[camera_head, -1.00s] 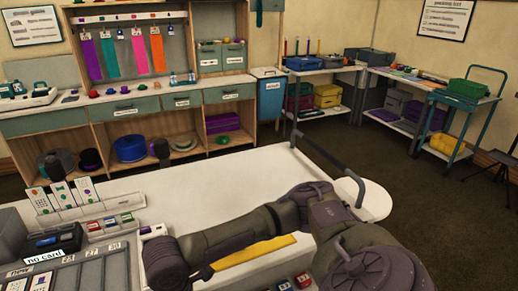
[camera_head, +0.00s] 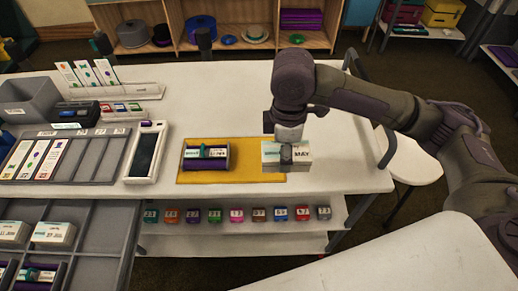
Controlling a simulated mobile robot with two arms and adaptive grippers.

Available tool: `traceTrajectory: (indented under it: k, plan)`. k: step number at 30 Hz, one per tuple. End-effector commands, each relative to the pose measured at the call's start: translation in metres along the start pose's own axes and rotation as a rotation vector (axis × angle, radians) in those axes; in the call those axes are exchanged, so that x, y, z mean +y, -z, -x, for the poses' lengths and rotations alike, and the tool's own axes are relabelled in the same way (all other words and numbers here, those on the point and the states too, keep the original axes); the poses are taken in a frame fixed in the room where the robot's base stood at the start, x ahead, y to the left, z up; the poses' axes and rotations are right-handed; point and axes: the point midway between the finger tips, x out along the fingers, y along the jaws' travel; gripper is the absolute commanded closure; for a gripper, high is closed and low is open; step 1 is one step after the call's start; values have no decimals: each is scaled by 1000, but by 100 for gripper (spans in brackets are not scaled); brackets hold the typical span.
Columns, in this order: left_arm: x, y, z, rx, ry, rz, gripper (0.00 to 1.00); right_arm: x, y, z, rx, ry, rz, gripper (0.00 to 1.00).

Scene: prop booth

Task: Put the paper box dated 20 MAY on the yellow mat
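A white paper box (camera_head: 271,153) with "MAY" on its label is at the right end of the yellow mat (camera_head: 235,177), overlapping the mat's right edge in the picture. A dark finger covers part of the label, so the day number is not readable. My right gripper (camera_head: 287,148) points down and is shut on this box. I cannot tell whether the box touches the mat. A second box (camera_head: 205,163), dark purple with a white label and a teal piece on top, lies on the mat's left half. My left gripper is not in view.
A white device with a dark screen (camera_head: 147,150) lies left of the mat. Grey trays with cards and more paper boxes (camera_head: 54,234) are at the left. Several coloured items (camera_head: 215,216) line the shelf below. The white tabletop behind the mat is clear.

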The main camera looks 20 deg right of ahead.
Motion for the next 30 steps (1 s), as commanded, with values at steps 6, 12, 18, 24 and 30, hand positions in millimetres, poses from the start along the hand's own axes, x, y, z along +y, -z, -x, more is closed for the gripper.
traceTrajectory:
  k: [6,12,18,24,30]
  plan:
    - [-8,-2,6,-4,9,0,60,42,29,-28,0,1,-3,50]
    - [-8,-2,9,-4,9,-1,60,73,48,-51,-1,0,-3,50]
    - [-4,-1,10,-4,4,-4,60,83,54,-61,-2,-1,-1,50]
    - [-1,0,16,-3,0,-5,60,83,54,-89,-3,0,-2,50]
    - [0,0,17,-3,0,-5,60,83,54,-100,0,-2,-1,50]
